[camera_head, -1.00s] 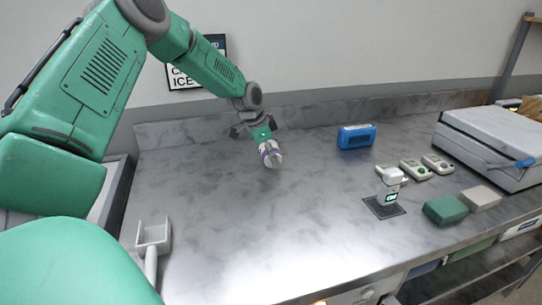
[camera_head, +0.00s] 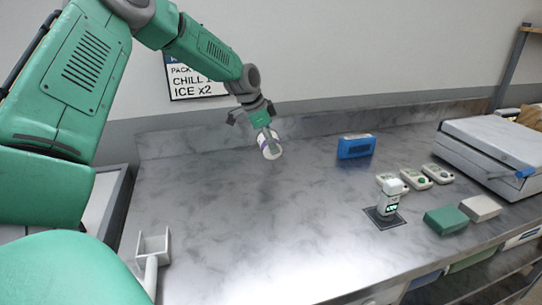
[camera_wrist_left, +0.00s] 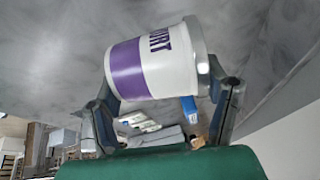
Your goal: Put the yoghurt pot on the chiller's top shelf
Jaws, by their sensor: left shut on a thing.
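The yoghurt pot (camera_head: 270,147) is white with a purple band and hangs tilted in my left gripper (camera_head: 264,128). The gripper is shut on it and holds it above the grey marbled counter. In the left wrist view the pot (camera_wrist_left: 155,62) sits between the two dark fingers of the gripper (camera_wrist_left: 163,95), with purple lettering partly showing. I cannot identify the chiller or its top shelf in these views. My right gripper is not in view.
The counter (camera_head: 240,220) is clear below the pot. A blue box (camera_head: 356,146), a small white device (camera_head: 391,197), several pale gadgets, a green block (camera_head: 446,219) and a grey lidded case (camera_head: 495,150) stand to the right. A white scoop (camera_head: 154,245) lies front left.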

